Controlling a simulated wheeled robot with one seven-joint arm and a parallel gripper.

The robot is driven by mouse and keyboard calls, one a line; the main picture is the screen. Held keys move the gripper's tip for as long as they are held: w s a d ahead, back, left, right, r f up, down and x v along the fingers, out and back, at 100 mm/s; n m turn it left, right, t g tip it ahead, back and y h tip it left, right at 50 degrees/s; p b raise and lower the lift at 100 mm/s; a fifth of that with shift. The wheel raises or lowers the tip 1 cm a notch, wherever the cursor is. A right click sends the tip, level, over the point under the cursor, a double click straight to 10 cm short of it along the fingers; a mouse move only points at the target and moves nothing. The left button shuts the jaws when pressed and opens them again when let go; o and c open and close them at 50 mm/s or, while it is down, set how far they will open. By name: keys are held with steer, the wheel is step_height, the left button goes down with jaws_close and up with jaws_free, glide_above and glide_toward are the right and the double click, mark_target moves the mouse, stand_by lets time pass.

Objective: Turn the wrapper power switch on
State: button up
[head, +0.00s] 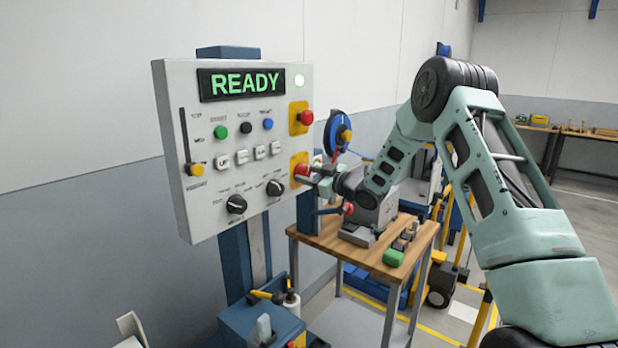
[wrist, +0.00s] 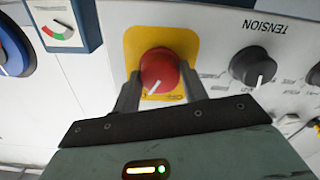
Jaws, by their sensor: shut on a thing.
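The power switch is a red rotary knob (wrist: 158,68) on a yellow plate (wrist: 187,40) at the control panel's right edge. In the wrist view my gripper (wrist: 160,82) has one finger on each side of the knob and is shut on it. A white pointer mark on the knob slants toward the lower left of that view. The lettering beside it is too small to read surely. In the head view the red knob (head: 301,170) shows at the lower right of the panel (head: 205,150), partly hidden by my gripper (head: 312,176). The panel display (head: 244,84) reads READY in green.
A second red button (head: 306,117) on yellow sits above the switch. A black TENSION knob (wrist: 252,66) is close beside my gripper in the wrist view. A wooden-topped table (head: 340,245) with a grey machine and blocks stands below my arm.

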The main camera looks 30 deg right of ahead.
steer(key=shift+m, duration=1.6)
steer(key=o, duration=1)
steer(key=shift+s, duration=0.1)
steer(key=b+v, duration=0.4)
steer(key=v, duration=1.3)
steer(key=shift+b, duration=0.3)
steer(key=shift+s, duration=0.1)
